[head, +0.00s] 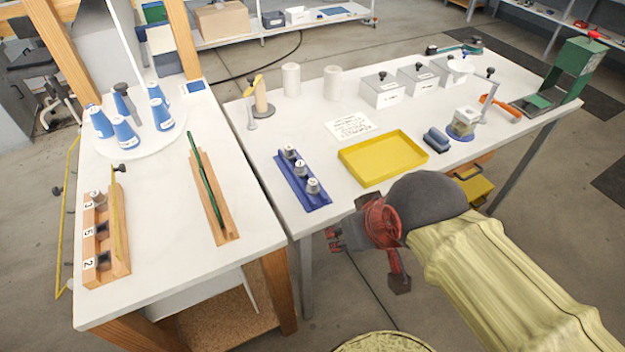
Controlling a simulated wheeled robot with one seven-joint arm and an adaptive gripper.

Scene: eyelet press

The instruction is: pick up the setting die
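I cannot tell for sure which piece is the setting die. Several small grey metal pieces (300,169) stand in a row on a blue rack (318,204) at the front left of the right table. A wooden rack (121,268) on the left table, with labels 3, 5 and 2, holds a grey-brown cylinder (97,199) at the slot marked 3; its other slots look dark. My gripper (367,262), red and dark grey, is in front of the right table's near edge, right of and below the blue rack. Its fingers look spread apart, with nothing visible between them.
A yellow tray (383,178) lies right of the blue rack, with a white card (351,127) behind it. A green press (563,80) stands at the far right. Blue cones (125,132) stand on the left table. A wooden holder (228,236) with a green rod lies there too.

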